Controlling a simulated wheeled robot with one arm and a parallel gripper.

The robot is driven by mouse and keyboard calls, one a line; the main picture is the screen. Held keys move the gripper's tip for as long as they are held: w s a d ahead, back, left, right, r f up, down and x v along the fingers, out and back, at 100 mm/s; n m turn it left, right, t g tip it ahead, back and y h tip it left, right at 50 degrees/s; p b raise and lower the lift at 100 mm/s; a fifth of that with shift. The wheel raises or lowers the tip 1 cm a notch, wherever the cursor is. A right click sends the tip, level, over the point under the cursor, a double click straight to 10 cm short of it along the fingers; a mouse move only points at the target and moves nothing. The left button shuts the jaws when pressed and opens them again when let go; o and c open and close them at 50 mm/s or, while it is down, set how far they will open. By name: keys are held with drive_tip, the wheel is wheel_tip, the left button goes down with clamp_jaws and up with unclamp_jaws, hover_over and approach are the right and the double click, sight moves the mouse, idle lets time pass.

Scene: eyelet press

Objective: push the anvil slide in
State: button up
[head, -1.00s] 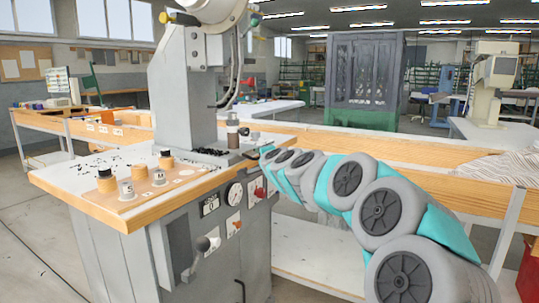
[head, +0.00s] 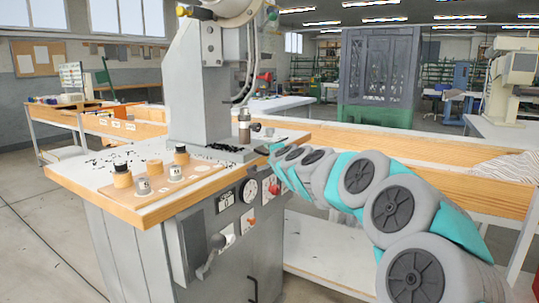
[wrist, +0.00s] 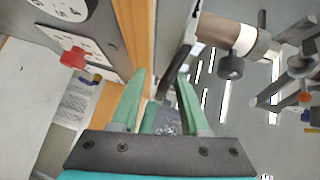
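The grey eyelet press (head: 200,95) stands on a wood-edged table top (head: 95,187). What seems to be the anvil slide, a dark bar (wrist: 176,70), shows in the wrist view at the wooden edge, just beyond my fingertips. Its full shape and how far it sticks out are hard to tell. My gripper (wrist: 163,78) has two green fingers standing apart with a gap between them. I cannot tell whether they touch the bar. In the head view my gripper (head: 268,148) is at the right edge of the press table, small and partly hidden by my arm.
A brown and grey cylinder (head: 244,128) with a dark knob (wrist: 231,67) stands close by on the table top. The front panel carries a gauge (head: 250,191), a red knob (wrist: 74,57) and a lever (head: 208,262).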

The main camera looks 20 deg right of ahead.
drive_tip(key=shift+d+r, duration=0.15)
drive_tip(key=shift+s, duration=0.1)
drive_tip(key=shift+s+r, duration=0.1)
drive_tip(key=shift+s, duration=0.3)
drive_tip(key=f+v, duration=0.1)
drive_tip(key=v, duration=0.5)
drive_tip(key=shift+s+r, duration=0.45)
